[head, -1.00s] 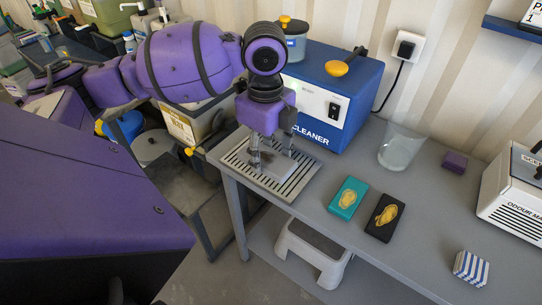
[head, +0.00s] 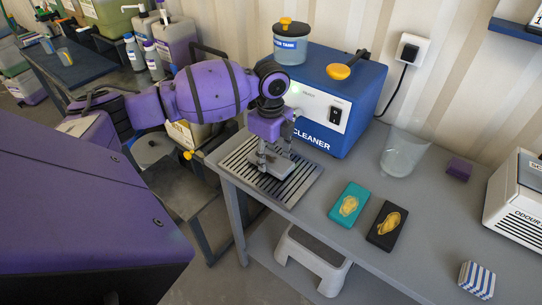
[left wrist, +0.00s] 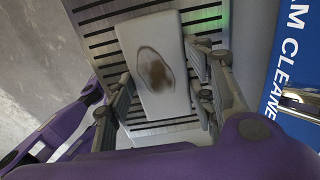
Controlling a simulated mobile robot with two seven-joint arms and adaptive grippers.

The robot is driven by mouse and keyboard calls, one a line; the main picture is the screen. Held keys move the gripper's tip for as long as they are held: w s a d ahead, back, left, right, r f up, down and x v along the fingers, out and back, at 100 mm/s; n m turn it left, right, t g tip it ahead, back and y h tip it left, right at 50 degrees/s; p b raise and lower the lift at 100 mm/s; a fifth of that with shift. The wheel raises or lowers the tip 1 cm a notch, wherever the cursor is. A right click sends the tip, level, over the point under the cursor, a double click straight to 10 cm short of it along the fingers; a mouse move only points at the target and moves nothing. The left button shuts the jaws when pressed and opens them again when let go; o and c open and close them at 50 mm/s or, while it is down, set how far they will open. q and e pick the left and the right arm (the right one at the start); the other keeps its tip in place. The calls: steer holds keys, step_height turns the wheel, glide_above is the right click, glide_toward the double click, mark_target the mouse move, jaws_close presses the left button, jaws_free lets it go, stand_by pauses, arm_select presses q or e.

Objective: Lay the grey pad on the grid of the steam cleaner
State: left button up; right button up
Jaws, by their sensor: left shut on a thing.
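The grey pad (left wrist: 171,33) has a brown stain ringed by a darker outline on its upper face. My left gripper (head: 274,162) points down over the slotted grid (head: 238,161) in front of the blue steam cleaner (head: 365,97). Its fingers (left wrist: 158,97) are shut on the pad from both sides in the left wrist view. The pad (head: 277,168) is partly hidden by the fingers in the head view. It is flat and at or just above the grid; I cannot tell whether it touches. My right gripper is not in view.
A teal pad (head: 349,202) and a black pad (head: 387,226), each with a yellow patch, lie right of the grid. A clear beaker (head: 402,153), a purple block (head: 459,168) and a striped block (head: 477,280) stand farther right. A step stool (head: 313,260) is below the bench.

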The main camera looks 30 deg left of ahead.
mark_target(270, 159)
arm_select(q)
steer(key=shift+f, duration=0.2)
steer(key=shift+f, duration=0.2)
steer(key=o, duration=1.3)
steer(key=shift+o, duration=0.2)
step_height(270, 159, up, 12)
steer(key=shift+r, duration=0.2)
